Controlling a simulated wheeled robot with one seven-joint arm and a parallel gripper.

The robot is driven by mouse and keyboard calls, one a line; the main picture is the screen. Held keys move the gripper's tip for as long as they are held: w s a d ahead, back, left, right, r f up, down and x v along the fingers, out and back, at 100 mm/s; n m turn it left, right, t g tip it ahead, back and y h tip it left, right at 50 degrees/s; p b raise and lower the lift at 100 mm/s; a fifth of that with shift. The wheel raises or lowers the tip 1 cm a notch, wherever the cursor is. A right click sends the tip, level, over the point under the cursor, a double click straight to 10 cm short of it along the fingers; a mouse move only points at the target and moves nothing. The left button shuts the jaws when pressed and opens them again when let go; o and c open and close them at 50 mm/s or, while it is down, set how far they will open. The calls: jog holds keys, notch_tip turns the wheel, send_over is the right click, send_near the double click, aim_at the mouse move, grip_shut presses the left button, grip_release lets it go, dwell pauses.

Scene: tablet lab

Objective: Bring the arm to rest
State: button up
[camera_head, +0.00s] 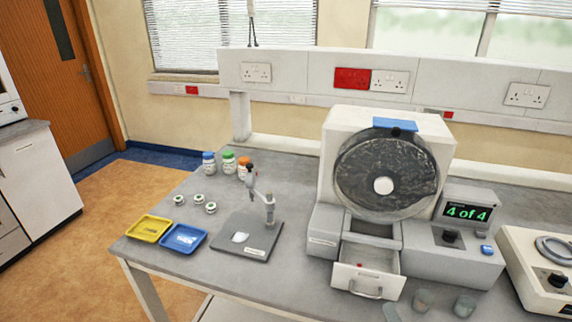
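I cannot make out my arm or my gripper in the head view. The grey bench (290,170) carries a drum machine (335,140) with a dark round drum (385,160) and a blue tab on top. Its drawer (365,272) stands open at the front, with a small red thing inside. The display (467,212) beside it reads "4 of 4" in green.
A yellow tray (149,228), a blue tray (183,238), small pots, capped bottles and a stand (245,236) occupy the bench's left. Two small cups (423,299) (465,305) stand at the front. Another device (530,270) is at right. Floor (120,190) at left is clear.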

jog(key=s+a+r+n+g, duration=0.1)
jog(key=s+n, duration=1.2)
jog(key=s, duration=1.7)
jog(key=shift+s+a+r+n+g+h, duration=0.2)
jog(key=shift+s+n+g+h, duration=0.1)
jog(key=shift+g, duration=0.3)
